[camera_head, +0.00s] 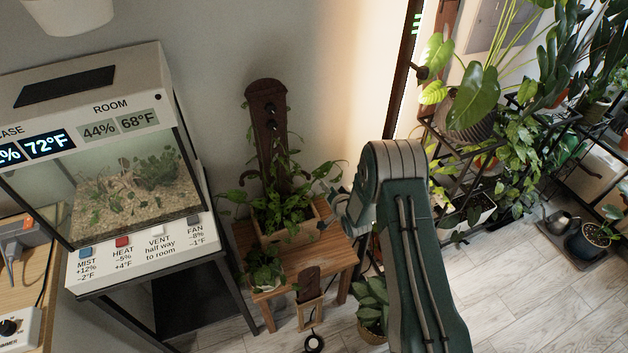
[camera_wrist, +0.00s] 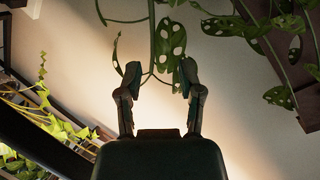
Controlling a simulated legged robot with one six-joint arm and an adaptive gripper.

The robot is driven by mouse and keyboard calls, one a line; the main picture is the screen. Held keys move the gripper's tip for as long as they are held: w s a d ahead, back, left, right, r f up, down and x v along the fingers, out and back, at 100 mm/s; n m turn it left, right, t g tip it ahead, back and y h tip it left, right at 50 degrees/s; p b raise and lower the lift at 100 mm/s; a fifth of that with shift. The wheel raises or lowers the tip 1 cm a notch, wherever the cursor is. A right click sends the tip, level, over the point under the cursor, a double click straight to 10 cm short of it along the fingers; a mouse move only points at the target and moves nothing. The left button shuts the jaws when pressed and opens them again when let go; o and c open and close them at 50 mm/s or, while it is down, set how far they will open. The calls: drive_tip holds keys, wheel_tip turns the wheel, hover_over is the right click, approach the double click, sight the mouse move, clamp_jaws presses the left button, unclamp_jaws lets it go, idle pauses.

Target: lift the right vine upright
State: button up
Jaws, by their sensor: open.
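In the head view, a leafy plant grows in a wooden planter box (camera_head: 285,239), with a dark brown plank (camera_head: 267,125) bearing round knobs upright behind it. Leaves (camera_head: 325,172) reach out on the plant's right side; which stem is the right vine is hard to tell there. My gripper (camera_head: 343,208) is just right of these leaves, partly hidden by my arm. In the wrist view, my gripper (camera_wrist: 160,76) is open, its two fingers apart. A green vine with a holed leaf (camera_wrist: 171,45) hangs at and beyond the fingertips. Its thin stem passes near the gap; contact cannot be told.
The planter stands on a wooden stool (camera_head: 318,252), a smaller potted plant (camera_head: 266,272) in front of it. A terrarium (camera_head: 120,180) with a control panel is at left. A plant rack (camera_head: 480,150) stands at right. Pale floor (camera_head: 545,305) is open at lower right.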

sight(316, 180)
drive_tip(key=shift+y, duration=0.3)
drive_tip(key=x, duration=0.3)
drive_tip(key=f+x, duration=0.1)
drive_tip(key=x, duration=0.3)
drive_tip(key=f+x, duration=0.1)
drive_tip(key=x, duration=0.3)
drive_tip(key=shift+s+f, duration=0.15)
drive_tip(key=shift+s, duration=0.3)
clamp_jaws()
